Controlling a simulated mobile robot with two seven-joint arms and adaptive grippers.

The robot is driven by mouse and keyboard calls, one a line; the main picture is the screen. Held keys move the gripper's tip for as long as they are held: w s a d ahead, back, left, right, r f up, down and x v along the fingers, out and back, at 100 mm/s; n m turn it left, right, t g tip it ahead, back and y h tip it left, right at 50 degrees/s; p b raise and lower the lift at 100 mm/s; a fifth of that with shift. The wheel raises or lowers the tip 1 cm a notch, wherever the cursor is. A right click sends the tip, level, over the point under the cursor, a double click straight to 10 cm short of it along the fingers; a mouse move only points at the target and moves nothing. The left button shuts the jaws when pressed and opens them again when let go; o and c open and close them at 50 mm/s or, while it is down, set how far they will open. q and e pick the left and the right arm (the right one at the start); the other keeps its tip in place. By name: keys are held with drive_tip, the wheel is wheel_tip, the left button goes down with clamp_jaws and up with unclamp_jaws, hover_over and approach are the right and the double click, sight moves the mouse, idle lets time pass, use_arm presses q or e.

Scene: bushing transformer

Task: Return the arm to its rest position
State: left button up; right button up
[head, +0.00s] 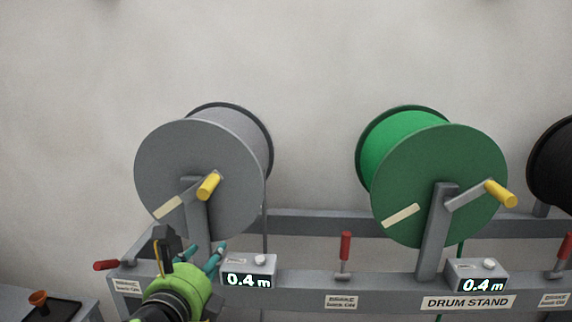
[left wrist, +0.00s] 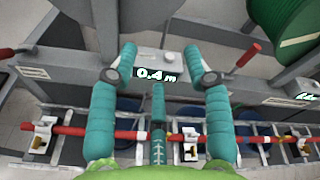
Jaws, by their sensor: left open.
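My left gripper (head: 217,257) is in front of the drum stand (head: 380,292), below the grey cable drum (head: 185,160) and just left of a counter box (head: 262,264) reading 0.4 m. The same counter box (left wrist: 155,62) shows beyond the fingertips. The yellow crank handle (head: 208,186) of the grey drum is above the gripper and apart from it. My right gripper is in neither view.
A green cable drum (head: 440,185) with a yellow crank handle (head: 501,194) stands to the right, and a black drum (head: 553,165) is at the right edge. Red levers (head: 345,250) rise from the stand. A dark tray (head: 62,308) with an orange item is at lower left.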

use_arm(q)
drive_tip(key=s+f+n+g, duration=0.3)
drive_tip(key=s+f+n, duration=0.2)
drive_tip(key=f+n, duration=0.4)
drive_tip(key=s+f+n+g, duration=0.3)
drive_tip(key=s+f+n, duration=0.25)
drive_tip(key=f, duration=0.55)
drive_tip(key=s+a+f+n+g+y, duration=0.1)
drive_tip(key=s+a+f+n+g, duration=0.15)
drive_tip(key=s+f+n, duration=0.45)
drive_tip(key=s+a+f+n+g, duration=0.1)
drive_tip(key=s+f+n+g, duration=0.4)
drive_tip(key=s, duration=0.4)
wheel_tip(320, 180, down, 26)
drive_tip(key=s+b, duration=0.2)
drive_tip(key=s+a+f+g+b, duration=0.1)
drive_tip(key=s+a+f+b, duration=0.1)
drive_tip(key=s+f, duration=1.3)
drive_tip(key=shift+s+a+f, duration=0.3)
drive_tip(key=shift+a+f, duration=0.25)
